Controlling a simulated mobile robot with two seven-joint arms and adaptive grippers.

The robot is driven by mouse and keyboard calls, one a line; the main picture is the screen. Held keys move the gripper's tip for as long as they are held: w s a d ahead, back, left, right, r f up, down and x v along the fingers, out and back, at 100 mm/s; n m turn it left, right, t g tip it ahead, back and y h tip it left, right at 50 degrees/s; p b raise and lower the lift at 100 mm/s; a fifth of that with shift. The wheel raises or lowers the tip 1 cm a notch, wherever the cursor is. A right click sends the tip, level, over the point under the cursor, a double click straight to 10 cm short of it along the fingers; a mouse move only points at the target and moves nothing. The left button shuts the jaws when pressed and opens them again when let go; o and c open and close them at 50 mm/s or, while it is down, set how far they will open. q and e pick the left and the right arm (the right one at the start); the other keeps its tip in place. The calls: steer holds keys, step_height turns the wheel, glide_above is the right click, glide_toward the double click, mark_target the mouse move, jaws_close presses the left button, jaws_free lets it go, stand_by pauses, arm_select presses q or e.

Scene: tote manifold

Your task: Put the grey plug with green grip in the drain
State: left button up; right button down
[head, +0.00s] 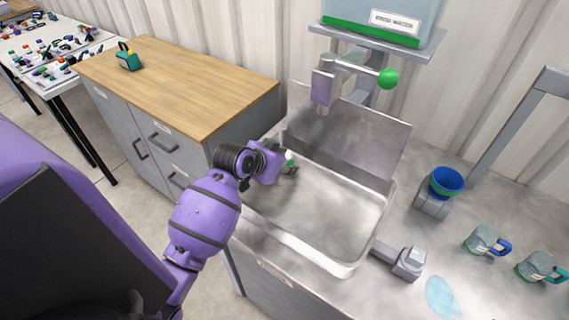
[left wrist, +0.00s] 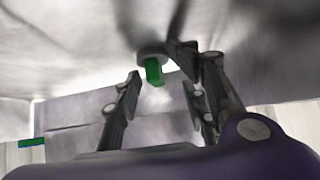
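The plug's green grip (left wrist: 154,72) and grey disc (left wrist: 150,55) show in the left wrist view, just beyond my left gripper (left wrist: 162,82). The fingers are spread, with a clear gap between the tips and nothing clamped. One dark finger part reaches close beside the disc. In the head view, my left gripper (head: 288,169) is low in the back left of the metal sink (head: 335,205), and a small green spot of the grip (head: 291,161) shows beside it; the arm hides the rest. I cannot make out the drain opening. My right gripper is not in view.
A tap with a green knob (head: 388,79) stands behind the sink, near a raised metal panel (head: 345,135). A wooden-topped cabinet (head: 180,85) is at left. A blue cup (head: 446,181), jugs (head: 484,240) and a grey fitting (head: 408,263) are on the right counter.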

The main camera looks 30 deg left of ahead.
arm_select(q)
steer(key=shift+s+a+f, duration=0.1)
steer(key=shift+s+f, duration=0.2)
steer(key=shift+f, duration=0.35)
steer(key=shift+r, duration=0.4)
steer(key=w+r+v, duration=0.1)
steer(key=v, duration=1.1)
steer(key=shift+s+r, duration=0.2)
steer(key=shift+s, duration=0.1)
